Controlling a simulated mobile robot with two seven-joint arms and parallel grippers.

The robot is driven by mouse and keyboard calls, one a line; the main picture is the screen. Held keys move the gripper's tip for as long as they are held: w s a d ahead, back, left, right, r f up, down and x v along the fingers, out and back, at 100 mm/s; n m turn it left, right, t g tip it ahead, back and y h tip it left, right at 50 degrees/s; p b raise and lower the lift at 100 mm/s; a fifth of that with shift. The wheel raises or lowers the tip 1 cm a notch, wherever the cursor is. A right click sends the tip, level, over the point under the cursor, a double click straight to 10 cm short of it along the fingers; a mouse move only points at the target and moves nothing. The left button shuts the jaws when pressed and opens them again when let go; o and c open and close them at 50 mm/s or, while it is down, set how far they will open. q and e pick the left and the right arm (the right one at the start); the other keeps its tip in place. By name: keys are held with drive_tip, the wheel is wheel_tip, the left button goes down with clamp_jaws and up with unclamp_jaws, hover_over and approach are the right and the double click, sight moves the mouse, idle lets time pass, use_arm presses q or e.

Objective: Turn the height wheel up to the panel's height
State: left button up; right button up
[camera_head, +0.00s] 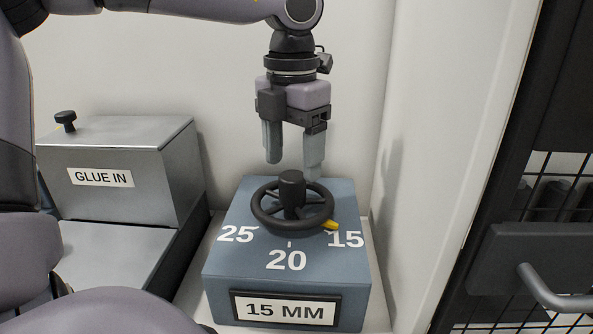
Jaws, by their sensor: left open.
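The height wheel (263,211) is a black spoked handwheel with a tall centre knob (291,189). It lies flat on top of a blue-grey box (230,264). White numbers 25, 20 and 15 are printed in front of it. A yellow pointer (330,225) on the rim is at the 15. A plate (285,310) on the box's front reads "15 MM". My left gripper (293,163) points down above and slightly behind the wheel, open and empty, apart from the knob as far as I can tell. My right gripper is out of view. No panel can be made out.
A grey metal box (120,150) labelled "GLUE IN" with a black knob (65,120) stands at left. A pale wall post (440,150) rises close to the right. Beyond it are a black wire grid (555,195) and a metal handle (545,290).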

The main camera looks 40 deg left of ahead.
sight(294, 175)
use_arm(q)
drive_tip(key=shift+f, duration=1.8)
drive_tip(key=shift+c, duration=0.3)
drive_tip(key=c, duration=1)
drive_tip(key=shift+m, duration=0.4)
drive_tip(key=m+b, duration=0.1)
drive_tip(key=m, duration=0.4)
drive_tip(key=shift+d+m, duration=0.1)
drive_tip(key=shift+m, duration=0.2)
drive_tip(key=m, duration=0.5)
drive_tip(key=shift+r, duration=0.1)
drive_tip(key=shift+m, duration=0.3)
